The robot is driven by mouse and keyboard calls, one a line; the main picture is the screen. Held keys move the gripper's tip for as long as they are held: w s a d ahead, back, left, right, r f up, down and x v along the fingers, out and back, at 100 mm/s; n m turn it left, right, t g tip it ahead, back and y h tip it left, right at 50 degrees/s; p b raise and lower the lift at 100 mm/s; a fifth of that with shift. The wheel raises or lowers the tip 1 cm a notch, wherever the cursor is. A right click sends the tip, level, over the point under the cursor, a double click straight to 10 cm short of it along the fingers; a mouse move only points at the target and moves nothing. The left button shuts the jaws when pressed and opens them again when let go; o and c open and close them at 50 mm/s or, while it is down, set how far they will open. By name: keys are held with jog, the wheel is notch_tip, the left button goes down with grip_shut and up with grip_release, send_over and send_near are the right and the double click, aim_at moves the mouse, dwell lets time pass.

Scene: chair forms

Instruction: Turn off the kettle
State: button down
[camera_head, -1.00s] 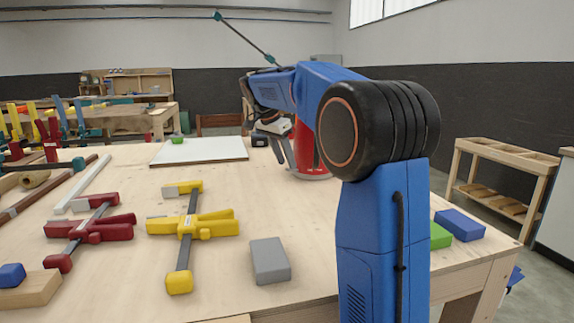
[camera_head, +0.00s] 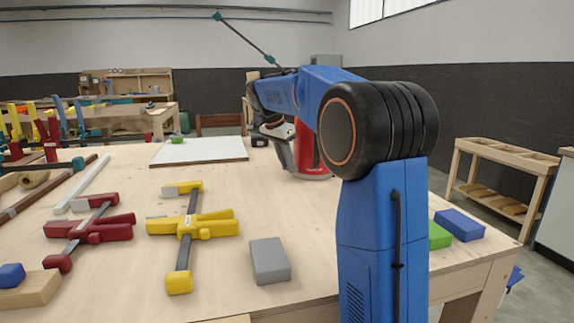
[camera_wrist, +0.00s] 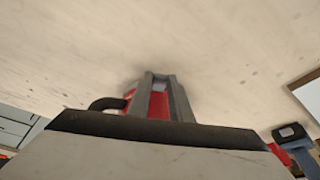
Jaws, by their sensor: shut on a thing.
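The red kettle (camera_head: 305,152) stands on the far part of the workbench, partly hidden behind my arm. It has a grey base or ring at its foot. In the wrist view, the red of the kettle (camera_wrist: 158,106) shows between and beside the grey fingers of my gripper (camera_wrist: 160,80). A dark curved part (camera_wrist: 106,103) sticks out to the left of the fingers. My gripper (camera_head: 283,155) is at the left side of the kettle in the head view and is shut on it. The kettle's switch cannot be made out.
A white board (camera_head: 200,151) with a small green thing lies left of the kettle. A yellow clamp (camera_head: 190,228), red clamps (camera_head: 92,231) and a grey block (camera_head: 270,260) lie nearer. Green (camera_head: 439,235) and blue (camera_head: 460,224) blocks sit at the right edge. The middle bench is partly clear.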

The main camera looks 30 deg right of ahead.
jog(key=shift+d+r+y, duration=0.15)
jog(key=shift+r+y, duration=0.05)
jog(key=shift+y, duration=0.3)
jog(key=c, duration=1.6)
grip_release()
jog(key=shift+v, duration=8.7)
